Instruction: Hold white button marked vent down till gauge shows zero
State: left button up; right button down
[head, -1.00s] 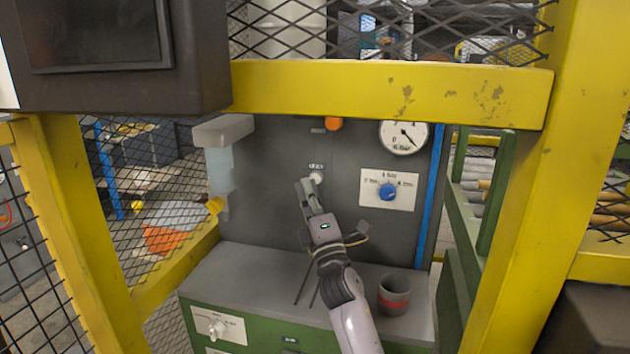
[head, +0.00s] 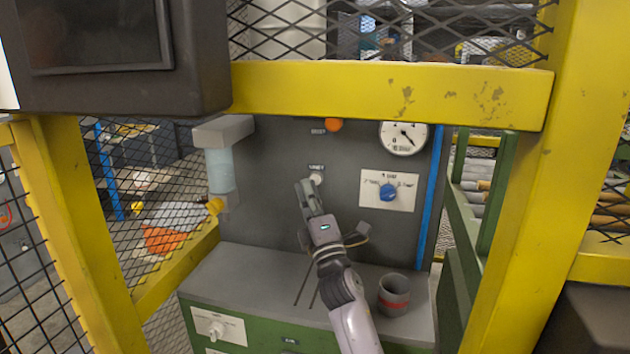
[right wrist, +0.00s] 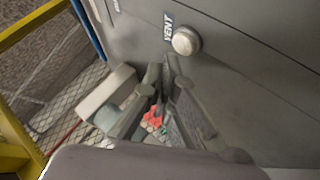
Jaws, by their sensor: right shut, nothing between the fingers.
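The white button (head: 316,178) sits on the grey panel below a small label. In the right wrist view the button (right wrist: 186,41) is round and beside the word VENT. My right gripper (head: 305,185) is shut and empty, with its tips just left of and below the button in the head view. In the right wrist view the fingertips (right wrist: 164,68) sit close to the button, with a small gap of panel between them. The round white gauge (head: 403,137) is at the upper right of the panel; its needle points to the lower right, away from the 0. My left gripper is out of view.
A blue knob (head: 388,192) is on a white plate right of the button, and an orange button (head: 333,124) is above. A grey cup with a red band (head: 393,295) stands on the bench. A yellow frame (head: 390,92) crosses in front of the panel.

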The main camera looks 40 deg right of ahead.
jog(key=shift+w+d, duration=0.1)
jog(key=shift+w+d, duration=0.2)
jog(key=shift+d, duration=0.05)
jog(key=shift+w+d, duration=0.2)
jog(key=shift+d, duration=0.05)
dwell(2.9)
dwell(0.4)
jog(key=shift+s+a, duration=0.5)
jog(key=shift+a, duration=0.1)
jog(key=s+a, duration=0.3)
jog(key=shift+s+a, duration=0.15)
jog(key=shift+a, duration=0.25)
jog(key=shift+f, duration=0.15)
dwell(0.5)
